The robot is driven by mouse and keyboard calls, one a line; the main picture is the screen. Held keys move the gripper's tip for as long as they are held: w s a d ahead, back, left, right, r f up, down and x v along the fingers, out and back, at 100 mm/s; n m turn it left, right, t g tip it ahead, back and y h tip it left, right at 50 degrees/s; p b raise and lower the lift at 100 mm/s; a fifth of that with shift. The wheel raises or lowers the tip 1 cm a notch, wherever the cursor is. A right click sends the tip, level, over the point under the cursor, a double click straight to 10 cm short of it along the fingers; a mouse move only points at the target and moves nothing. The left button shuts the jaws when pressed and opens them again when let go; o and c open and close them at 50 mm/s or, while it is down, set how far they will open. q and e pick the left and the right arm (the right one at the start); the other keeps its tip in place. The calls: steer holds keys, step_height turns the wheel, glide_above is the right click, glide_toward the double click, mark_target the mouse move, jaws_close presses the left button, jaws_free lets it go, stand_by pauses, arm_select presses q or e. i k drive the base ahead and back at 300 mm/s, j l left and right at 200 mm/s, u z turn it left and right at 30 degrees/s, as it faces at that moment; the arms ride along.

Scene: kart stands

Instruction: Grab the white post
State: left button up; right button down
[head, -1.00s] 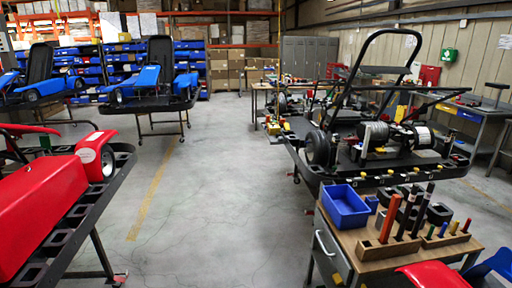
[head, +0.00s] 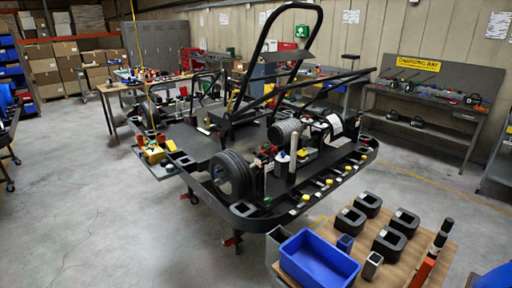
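A slim white post (head: 293,158) stands upright at the near side of the black kart stand (head: 245,212), among the engine parts. It is right of the black rear wheel (head: 231,175). A small white bottle-like part (head: 282,164) stands just left of it. The post's foot is partly hidden by the stand's rim. Neither of my grippers is in view.
A wooden-topped cart (head: 335,225) in front of the stand carries a blue bin (head: 318,259), several black blocks and upright handles. A grey charging bench (head: 425,128) stands along the right wall. The floor at left (head: 90,215) is clear.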

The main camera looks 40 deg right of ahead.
mark_target(294, 135)
steer(key=i+j+z, duration=0.1)
steer(key=i+z, duration=0.3)
steer(key=i+j+z, duration=0.2)
steer(key=i+z, duration=0.25)
steer(key=i+j+z, duration=0.2)
steer(key=z, duration=0.2)
steer(key=i+j+z, duration=0.25)
steer(key=j+z, duration=0.2)
steer(key=i+j+z, duration=0.15)
steer(key=j+z, duration=0.25)
steer(key=j, duration=0.15)
